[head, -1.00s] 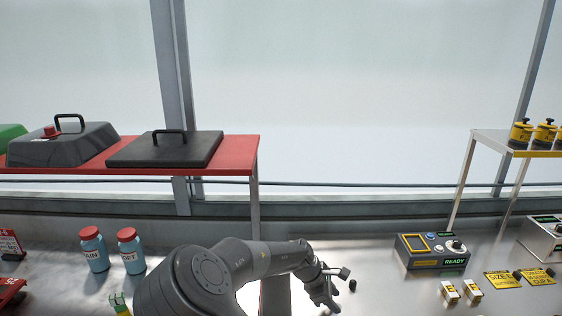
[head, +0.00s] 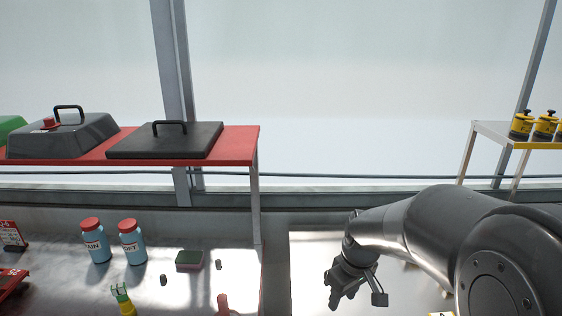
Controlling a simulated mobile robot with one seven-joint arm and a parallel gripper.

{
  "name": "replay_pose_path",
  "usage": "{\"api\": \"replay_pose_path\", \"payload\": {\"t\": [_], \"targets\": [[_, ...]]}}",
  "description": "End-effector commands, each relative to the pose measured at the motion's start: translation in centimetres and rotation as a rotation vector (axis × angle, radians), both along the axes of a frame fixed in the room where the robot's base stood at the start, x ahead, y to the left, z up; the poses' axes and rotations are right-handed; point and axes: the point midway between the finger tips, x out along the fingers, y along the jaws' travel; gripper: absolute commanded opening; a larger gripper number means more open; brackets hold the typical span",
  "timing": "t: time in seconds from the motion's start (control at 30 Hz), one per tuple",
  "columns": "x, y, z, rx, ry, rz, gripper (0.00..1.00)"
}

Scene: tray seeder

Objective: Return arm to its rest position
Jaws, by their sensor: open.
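My gripper (head: 340,296) hangs at the lower middle right of the head view, over the pale surface right of the gap between the counters. It is open, and I see nothing between its fingers. My arm comes in from the lower right, with its large dark links bent toward the gripper. The arm hides most of the right counter, including the control box area.
Two blue bottles with red caps (head: 95,242) (head: 132,243), a sponge (head: 189,261) and a yellow-green spray bottle (head: 124,301) are on the left counter. A red shelf (head: 240,146) holds dark lids. A right shelf (head: 490,130) holds yellow canisters (head: 521,127).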

Motion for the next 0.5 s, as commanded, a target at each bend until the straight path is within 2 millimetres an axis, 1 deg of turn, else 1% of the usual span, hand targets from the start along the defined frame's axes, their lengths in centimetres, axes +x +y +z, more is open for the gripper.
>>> {"api": "replay_pose_path", "payload": {"t": [0.03, 0.2, 0.37, 0.5], "targets": [[-0.9, -0.1, 1.3, 0.021, -0.023, -0.035, 0.41], [-3.7, -0.2, 4.8, 0.068, -0.086, -0.154, 0.41], [-6.7, -0.4, 7.8, 0.094, -0.155, -0.264, 0.41], [-9.5, -0.5, 9.9, 0.1, -0.221, -0.365, 0.41]]}}
